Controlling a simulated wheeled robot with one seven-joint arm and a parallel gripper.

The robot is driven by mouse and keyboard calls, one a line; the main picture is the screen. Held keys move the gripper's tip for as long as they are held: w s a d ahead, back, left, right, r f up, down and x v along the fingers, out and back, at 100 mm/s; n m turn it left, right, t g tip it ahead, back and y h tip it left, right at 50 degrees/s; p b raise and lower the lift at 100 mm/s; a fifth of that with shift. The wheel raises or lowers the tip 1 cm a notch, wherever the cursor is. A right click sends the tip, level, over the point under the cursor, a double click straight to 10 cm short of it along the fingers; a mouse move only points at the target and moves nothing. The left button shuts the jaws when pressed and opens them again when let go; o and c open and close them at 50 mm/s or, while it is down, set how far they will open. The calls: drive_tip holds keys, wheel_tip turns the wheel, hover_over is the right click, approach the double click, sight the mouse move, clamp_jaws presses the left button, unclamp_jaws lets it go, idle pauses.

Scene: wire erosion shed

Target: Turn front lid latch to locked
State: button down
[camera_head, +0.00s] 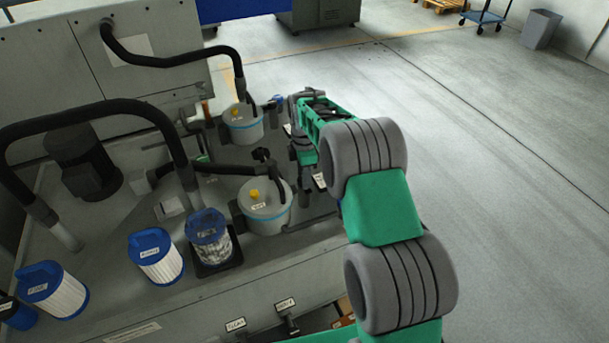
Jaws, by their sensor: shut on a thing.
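The near canister (265,208) is a pale pot with a blue band, a grey lid and a yellow knob. A dark hose runs to its lid. My gripper (303,183) points down at the right side of this canister, beside its rim. It is shut on what appears to be the front lid latch, a small dark part mostly hidden by the gripper. I cannot tell the latch's angle. My arm comes in from the lower right and covers the area to the right of the canister.
A similar far canister (243,128) with a blue handle (278,100) beside it stands behind. Black hoses (110,108) arch over the left side. Open floor (480,150) lies to the right.

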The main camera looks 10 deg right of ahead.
drive_tip(key=shift+m, duration=0.4)
drive_tip(key=m, duration=0.3)
drive_tip(key=shift+m, duration=0.4)
drive_tip(key=m, duration=0.4)
drive_tip(key=shift+r, duration=0.1)
drive_tip(key=m, duration=0.9)
drive_tip(key=shift+w, duration=0.1)
drive_tip(key=shift+m, duration=0.3)
drive_tip(key=c, duration=0.9)
unclamp_jaws()
